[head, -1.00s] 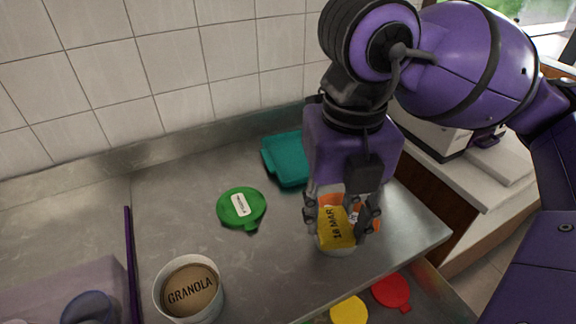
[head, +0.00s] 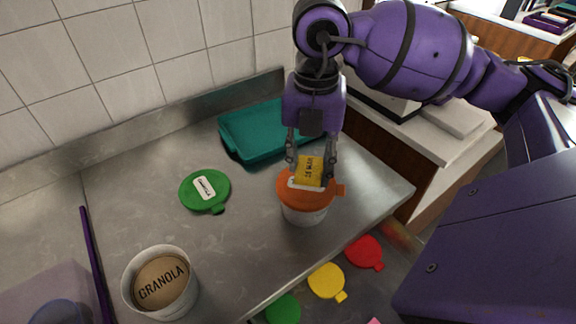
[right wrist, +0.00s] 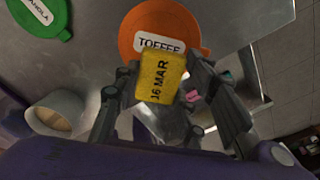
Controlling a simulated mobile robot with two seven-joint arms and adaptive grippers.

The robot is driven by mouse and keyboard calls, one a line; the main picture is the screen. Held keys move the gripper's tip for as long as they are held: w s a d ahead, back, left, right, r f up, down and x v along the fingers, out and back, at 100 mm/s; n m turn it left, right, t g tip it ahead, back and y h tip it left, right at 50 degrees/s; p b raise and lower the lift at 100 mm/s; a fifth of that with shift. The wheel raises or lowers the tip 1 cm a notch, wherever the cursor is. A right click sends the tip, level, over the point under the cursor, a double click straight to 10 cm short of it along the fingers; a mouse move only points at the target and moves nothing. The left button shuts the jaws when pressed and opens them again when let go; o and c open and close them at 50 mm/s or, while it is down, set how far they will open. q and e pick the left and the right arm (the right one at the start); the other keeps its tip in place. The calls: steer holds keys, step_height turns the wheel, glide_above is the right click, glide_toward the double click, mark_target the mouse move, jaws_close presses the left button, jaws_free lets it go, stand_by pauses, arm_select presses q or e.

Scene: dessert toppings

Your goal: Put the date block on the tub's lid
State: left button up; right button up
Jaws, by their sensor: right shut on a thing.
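The date block (head: 309,168) is yellow and printed "16 MAR". My right gripper (head: 310,174) is shut on it, with a finger on either side. The block is over the far part of the orange lid (head: 293,201) on a pale tub (head: 304,215); I cannot tell if it touches. In the right wrist view the block (right wrist: 161,78) overlaps the lower part of the lid's white "TOFFEE" label (right wrist: 160,44), and the orange lid (right wrist: 130,22) shows behind it. My left gripper is not in view.
An open granola tub (head: 188,304) stands at the counter's front. A green lid (head: 190,196) lies left of the orange-lidded tub, and a teal tray (head: 232,147) lies behind. Red (head: 363,250), yellow (head: 326,280) and green (head: 283,308) lids lie beyond the counter's front edge.

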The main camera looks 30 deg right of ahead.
mark_target(309, 172)
steer(key=shift+w+d+f, duration=0.45)
steer(key=shift+w+f, duration=0.1)
steer(key=shift+f, duration=0.25)
steer(key=shift+w+d+f, duration=0.1)
steer(key=shift+w+f, duration=0.05)
steer(key=shift+f, duration=0.75)
steer(key=shift+w+d+f, duration=0.1)
steer(key=shift+f, duration=0.8)
steer(key=shift+f, duration=0.2)
steer(key=o, duration=1.1)
steer(key=shift+r, duration=0.15)
step_height(309, 172, up, 12)
steer(key=shift+r, duration=0.1)
